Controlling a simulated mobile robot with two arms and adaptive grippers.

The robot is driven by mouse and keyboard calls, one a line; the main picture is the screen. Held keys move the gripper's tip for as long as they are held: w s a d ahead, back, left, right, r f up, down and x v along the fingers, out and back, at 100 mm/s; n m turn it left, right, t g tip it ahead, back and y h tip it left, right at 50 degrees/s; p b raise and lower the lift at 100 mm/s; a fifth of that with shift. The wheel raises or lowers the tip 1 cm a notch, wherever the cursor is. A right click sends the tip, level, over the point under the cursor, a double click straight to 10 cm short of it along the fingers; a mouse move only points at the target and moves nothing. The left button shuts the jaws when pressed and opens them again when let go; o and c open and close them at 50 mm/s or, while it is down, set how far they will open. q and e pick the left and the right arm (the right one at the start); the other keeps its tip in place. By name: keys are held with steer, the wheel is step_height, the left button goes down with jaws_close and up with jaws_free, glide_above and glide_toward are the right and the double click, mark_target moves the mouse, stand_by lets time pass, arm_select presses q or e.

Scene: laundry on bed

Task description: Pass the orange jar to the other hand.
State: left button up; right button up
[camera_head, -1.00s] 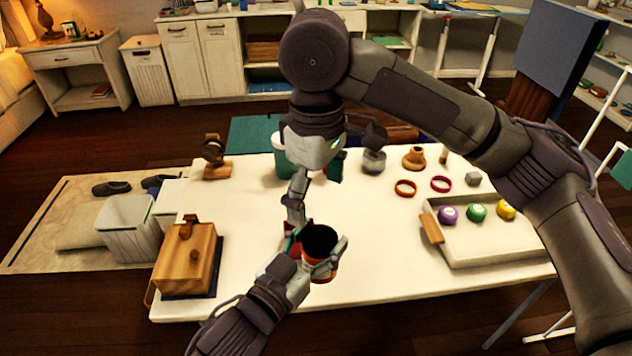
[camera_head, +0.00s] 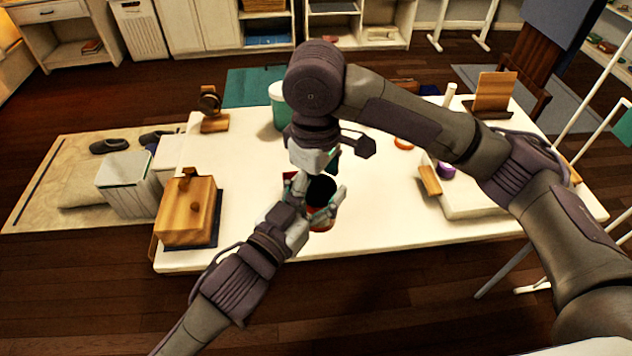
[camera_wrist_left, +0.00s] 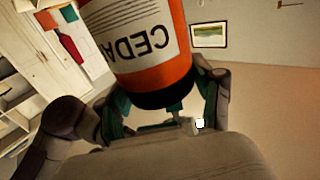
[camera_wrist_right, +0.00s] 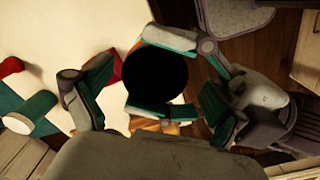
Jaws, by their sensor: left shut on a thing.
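The orange jar (camera_head: 321,222) has a black top and is held over the front part of the white table. My left gripper (camera_head: 320,205) is shut around it. In the left wrist view the jar (camera_wrist_left: 140,45) shows a white label reading "CEDA" and a black end between the fingers. My right gripper (camera_head: 315,165) is just above the jar, pointing down. In the right wrist view the jar's round black top (camera_wrist_right: 157,73) lies between the right gripper's spread fingers (camera_wrist_right: 152,105), with the left gripper's teal pads around it. I see no right finger clearly touching the jar.
The white table (camera_head: 370,225) is bare to the right of the jar. A wooden box (camera_head: 187,210) stands at its left end and a tray (camera_head: 480,195) at its right. A green-and-white container (camera_head: 279,108) stands behind. A red thing beside the jar is partly hidden.

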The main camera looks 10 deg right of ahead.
steer(key=shift+s, duration=0.1)
steer(key=c, duration=1.3)
arm_select(q)
steer(key=o, duration=1.4)
arm_select(e)
steer(key=shift+c, duration=0.3)
arm_select(q)
steer(key=shift+o, duration=0.2)
